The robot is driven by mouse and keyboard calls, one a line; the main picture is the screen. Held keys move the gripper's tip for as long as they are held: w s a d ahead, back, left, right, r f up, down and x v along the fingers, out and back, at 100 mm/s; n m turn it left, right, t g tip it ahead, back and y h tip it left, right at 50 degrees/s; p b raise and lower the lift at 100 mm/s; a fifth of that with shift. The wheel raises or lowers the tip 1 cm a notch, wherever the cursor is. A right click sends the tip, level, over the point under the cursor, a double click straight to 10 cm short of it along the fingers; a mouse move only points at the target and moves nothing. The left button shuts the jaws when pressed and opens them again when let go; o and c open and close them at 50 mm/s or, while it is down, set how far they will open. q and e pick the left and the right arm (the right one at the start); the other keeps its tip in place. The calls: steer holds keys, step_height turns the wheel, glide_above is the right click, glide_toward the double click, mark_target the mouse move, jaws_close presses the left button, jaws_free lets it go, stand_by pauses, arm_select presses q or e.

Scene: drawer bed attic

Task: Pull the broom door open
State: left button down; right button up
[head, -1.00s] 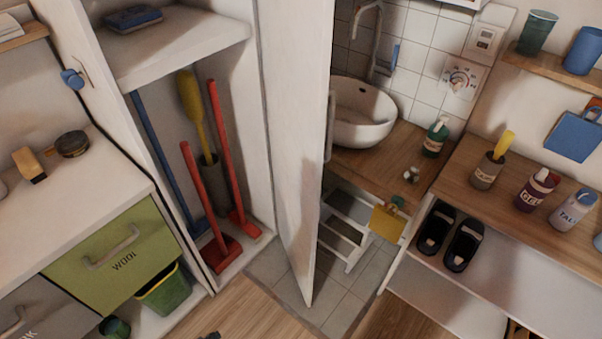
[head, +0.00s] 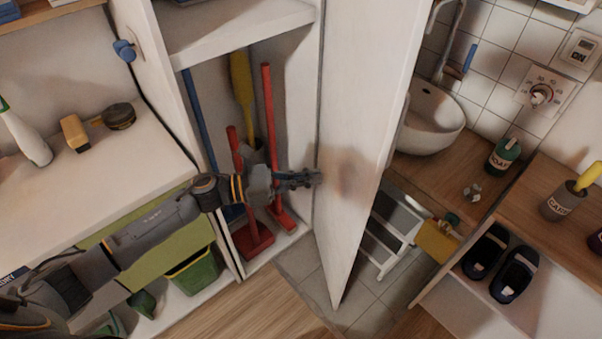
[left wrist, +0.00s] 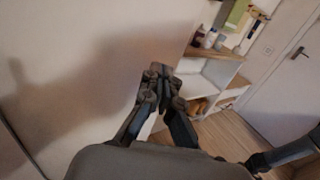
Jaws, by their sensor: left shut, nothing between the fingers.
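The white broom door (head: 362,120) stands open, swung out to the right of the broom closet. Its inner face also fills the left of the left wrist view (left wrist: 70,70). Inside the closet are a yellow broom (head: 242,90), red-handled tools (head: 268,110) and a blue handle (head: 200,115). My left gripper (head: 314,178) is shut and empty, in front of the closet opening with its tips at the door's inner face. I cannot tell whether they touch it. In the left wrist view the fingertips (left wrist: 158,72) are together. My right gripper is not in view.
A washbasin (head: 432,125) and a small white step stool (head: 390,235) stand behind the door. A low shelf with dark slippers (head: 486,252) is at the right. A green drawer (head: 165,240) and counter are at the left. Wooden floor is clear in front.

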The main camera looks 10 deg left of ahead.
arm_select(q)
steer(key=p, duration=0.3)
glide_toward(387, 166)
steer(key=shift+d+r, duration=0.15)
steer(key=shift+r, duration=0.15)
steer(key=shift+w+d+f, duration=0.15)
steer(key=shift+w+d, duration=0.05)
steer(key=shift+d, duration=0.35)
steer(key=w+d+t, duration=0.1)
steer(key=d, duration=0.1)
steer(key=w+d+n+t+y+b, duration=0.1)
steer(key=d, duration=0.2)
steer(key=w+d+n+t, duration=0.1)
steer(key=d, duration=0.1)
steer(key=shift+w+d+y, duration=0.2)
steer(key=shift+d+y, duration=0.1)
steer(key=b+x, duration=0.4)
steer(key=x, duration=0.5)
steer(key=shift+w+a+n+b, duration=0.15)
steer(key=shift+w+n+b, duration=0.1)
steer(key=shift+n+b, duration=0.05)
